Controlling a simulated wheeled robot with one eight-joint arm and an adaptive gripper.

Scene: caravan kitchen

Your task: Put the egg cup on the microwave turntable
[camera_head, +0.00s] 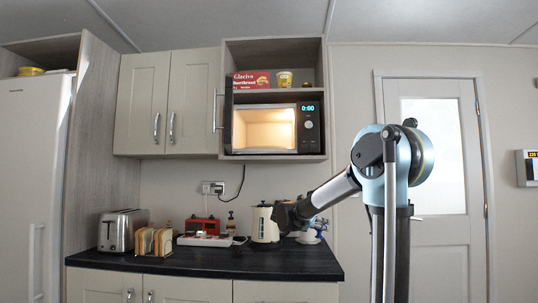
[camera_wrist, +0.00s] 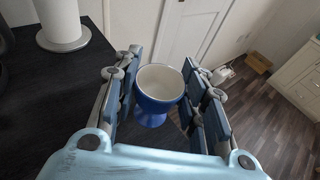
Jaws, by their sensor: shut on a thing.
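The egg cup (camera_wrist: 157,88), blue outside and white inside, is between the fingers of my gripper (camera_wrist: 160,95) in the wrist view, upright with its open top facing the camera. My gripper is shut on it. In the head view my gripper (camera_head: 285,215) is low over the right part of the counter, and the egg cup cannot be made out there. The microwave (camera_head: 278,128) is in the wall shelf above the counter, up and left of my arm. Its inside is lit and its display reads 0:00. The turntable cannot be made out.
The dark counter (camera_head: 190,262) holds a toaster (camera_head: 122,230), a toast rack (camera_head: 153,241), a red appliance (camera_head: 202,225) and a cream kettle (camera_head: 264,223) close to my gripper. A red box (camera_head: 251,81) and yellow tub (camera_head: 285,79) sit above the microwave. The counter's front strip is clear.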

